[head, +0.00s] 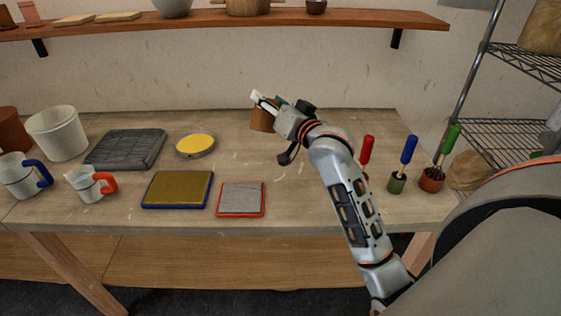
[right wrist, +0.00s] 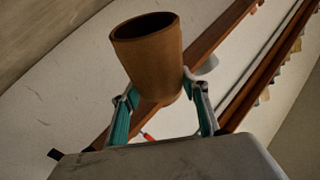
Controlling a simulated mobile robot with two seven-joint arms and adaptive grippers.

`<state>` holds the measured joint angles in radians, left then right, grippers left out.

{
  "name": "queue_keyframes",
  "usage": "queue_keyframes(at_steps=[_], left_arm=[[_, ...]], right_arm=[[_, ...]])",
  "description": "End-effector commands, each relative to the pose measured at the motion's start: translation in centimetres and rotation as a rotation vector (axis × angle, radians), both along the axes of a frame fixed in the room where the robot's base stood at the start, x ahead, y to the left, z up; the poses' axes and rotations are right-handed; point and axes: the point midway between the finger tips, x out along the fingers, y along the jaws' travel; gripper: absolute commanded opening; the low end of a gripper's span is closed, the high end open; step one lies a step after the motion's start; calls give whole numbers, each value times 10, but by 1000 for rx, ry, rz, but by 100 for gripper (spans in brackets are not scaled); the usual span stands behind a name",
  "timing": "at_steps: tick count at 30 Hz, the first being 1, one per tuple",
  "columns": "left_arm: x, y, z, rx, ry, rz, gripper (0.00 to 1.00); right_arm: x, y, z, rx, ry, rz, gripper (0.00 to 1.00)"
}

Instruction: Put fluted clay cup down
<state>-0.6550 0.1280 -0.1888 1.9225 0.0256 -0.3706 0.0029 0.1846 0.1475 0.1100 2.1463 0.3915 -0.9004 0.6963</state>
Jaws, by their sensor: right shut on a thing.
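The fluted clay cup (head: 262,121) is brown and sits in my right gripper (head: 268,106) over the back middle of the table. In the right wrist view the cup (right wrist: 148,62) is between the two teal-padded fingers of my right gripper (right wrist: 160,90), its open mouth showing. The gripper is shut on it. In the head view the hand hides part of the cup. I cannot tell whether its base touches the table. My left gripper is not in view.
The wooden table (head: 300,205) has free room around the cup. A yellow round dish (head: 196,144), a dark ribbed tray (head: 126,149), framed pads (head: 177,189) and mugs (head: 92,184) stand to the left. Coloured-handled tools in pots (head: 397,182) stand to the right. A shelf (head: 230,17) hangs above.

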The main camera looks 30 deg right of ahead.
Motion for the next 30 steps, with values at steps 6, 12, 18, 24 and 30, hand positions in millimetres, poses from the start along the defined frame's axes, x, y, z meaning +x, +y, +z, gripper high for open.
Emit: queue_keyframes(at_steps=[6,12,18,24,30], left_arm=[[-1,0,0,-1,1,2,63],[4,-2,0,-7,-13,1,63],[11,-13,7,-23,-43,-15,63],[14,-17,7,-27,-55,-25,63],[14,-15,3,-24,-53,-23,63]], right_arm=[[13,-18,25,6,-6,-14,16],[13,-19,-13,7,1,-15,16],[13,-19,-62,7,1,-14,16],[13,-18,-106,6,-3,-13,16],[13,-18,-127,6,-5,-13,16]])
